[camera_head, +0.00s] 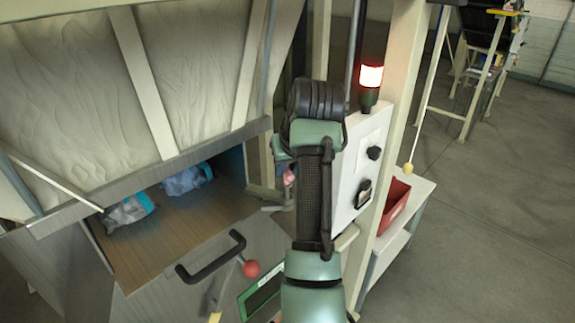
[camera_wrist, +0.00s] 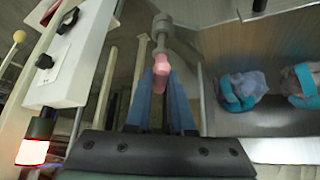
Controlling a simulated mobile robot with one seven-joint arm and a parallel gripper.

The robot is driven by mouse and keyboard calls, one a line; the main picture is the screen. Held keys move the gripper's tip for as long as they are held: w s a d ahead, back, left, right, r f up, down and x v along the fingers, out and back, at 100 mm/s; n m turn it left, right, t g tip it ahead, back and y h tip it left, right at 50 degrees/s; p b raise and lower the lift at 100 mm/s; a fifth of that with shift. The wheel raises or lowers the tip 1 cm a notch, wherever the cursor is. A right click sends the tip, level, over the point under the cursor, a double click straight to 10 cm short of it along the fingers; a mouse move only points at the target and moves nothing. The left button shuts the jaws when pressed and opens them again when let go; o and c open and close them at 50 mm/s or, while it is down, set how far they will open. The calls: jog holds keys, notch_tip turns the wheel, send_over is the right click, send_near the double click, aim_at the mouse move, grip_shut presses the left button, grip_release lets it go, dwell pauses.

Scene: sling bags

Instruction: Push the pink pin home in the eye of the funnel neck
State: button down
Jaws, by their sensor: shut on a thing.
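The pink pin (camera_wrist: 161,66) stands between the blue fingertips of my gripper (camera_wrist: 160,88) in the wrist view. The gripper is shut on it. Beyond the pin, in line with it, is a grey rounded metal fitting (camera_wrist: 162,28), perhaps the eye of the funnel neck. The pin's far end seems to meet this fitting, but I cannot tell how deep it sits. In the head view a small pink patch of the pin (camera_head: 289,175) shows just left of my arm. My arm hides most of the gripper and the eye there.
Bags with blue bands (camera_head: 188,180) lie in a wooden-floored bay at left. A black handle (camera_head: 211,257) and a red-balled lever (camera_head: 250,268) are in front. A white control box (camera_head: 364,165) with a lit red lamp (camera_head: 370,77) stands close right of my arm, near a red bin (camera_head: 394,205).

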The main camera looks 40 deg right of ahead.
jog(key=shift+f+b, duration=0.55)
jog(key=shift+f, duration=0.85)
jog(key=c, duration=0.7)
grip_release()
jog(key=p+v, duration=0.3)
jog(key=v, duration=1)
jog(key=shift+p, duration=0.3)
jog(key=shift+a+f, duration=0.1)
